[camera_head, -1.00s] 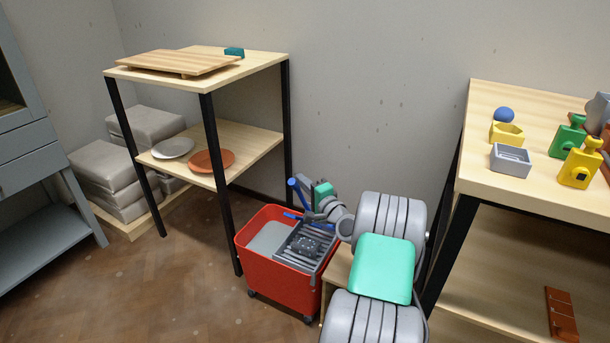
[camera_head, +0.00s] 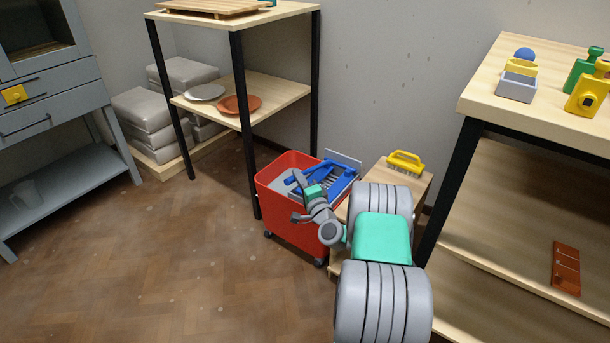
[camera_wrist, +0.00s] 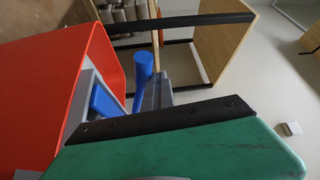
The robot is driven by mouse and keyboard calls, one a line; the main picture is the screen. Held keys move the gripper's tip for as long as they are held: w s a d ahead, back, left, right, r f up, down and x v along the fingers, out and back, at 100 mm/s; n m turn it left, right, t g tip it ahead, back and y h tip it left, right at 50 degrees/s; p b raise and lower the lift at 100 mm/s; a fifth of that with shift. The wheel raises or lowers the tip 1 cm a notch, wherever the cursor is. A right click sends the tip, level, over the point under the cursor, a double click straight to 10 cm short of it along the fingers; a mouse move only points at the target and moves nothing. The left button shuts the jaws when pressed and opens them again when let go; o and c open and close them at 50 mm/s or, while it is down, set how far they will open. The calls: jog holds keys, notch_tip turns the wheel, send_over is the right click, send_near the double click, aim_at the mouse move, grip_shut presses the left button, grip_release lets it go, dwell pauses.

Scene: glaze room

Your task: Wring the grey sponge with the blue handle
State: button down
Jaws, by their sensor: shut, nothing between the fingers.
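The red bucket (camera_head: 290,226) stands on the floor, its wringer partly hidden by my arm. The blue handle (camera_head: 340,178) lies low across the wringer at the bucket's right. In the wrist view, a round blue handle end (camera_wrist: 143,68) and a blue plate (camera_wrist: 104,103) show beside the red bucket wall (camera_wrist: 55,85). My gripper (camera_head: 300,181) is shut and empty over the bucket, near the handle; I cannot tell whether they touch. The grey sponge cannot be made out. The wrist view shows my green hand in front, covering the lower part.
A low wooden stand with a yellow brush (camera_head: 405,162) is right of the bucket. A shelf with two plates (camera_head: 239,105) stands behind it. The worktable (camera_head: 560,110) is at the right, a grey cabinet (camera_head: 60,110) at the left. The floor in front is open.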

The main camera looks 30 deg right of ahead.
jog(key=shift+s+a+f+n, duration=0.1)
jog(key=shift+a+f+n, duration=0.1)
jog(key=shift+f, duration=0.4)
jog(key=shift+s+a+f+n, duration=0.1)
jog(key=shift+a+f, duration=0.1)
jog(key=shift+f, duration=0.4)
jog(key=shift+a+f, duration=0.1)
jog(key=shift+a, duration=0.1)
notch_tip(320, 180, up, 5)
jog(key=d+p, duration=0.1)
jog(key=p, duration=0.2)
jog(key=s+d+f, duration=0.3)
jog(key=s+f, duration=0.1)
jog(key=s, duration=0.4)
jog(key=shift+s+d+f, duration=0.15)
jog(key=shift+d+f, duration=0.05)
jog(key=shift+d, duration=0.15)
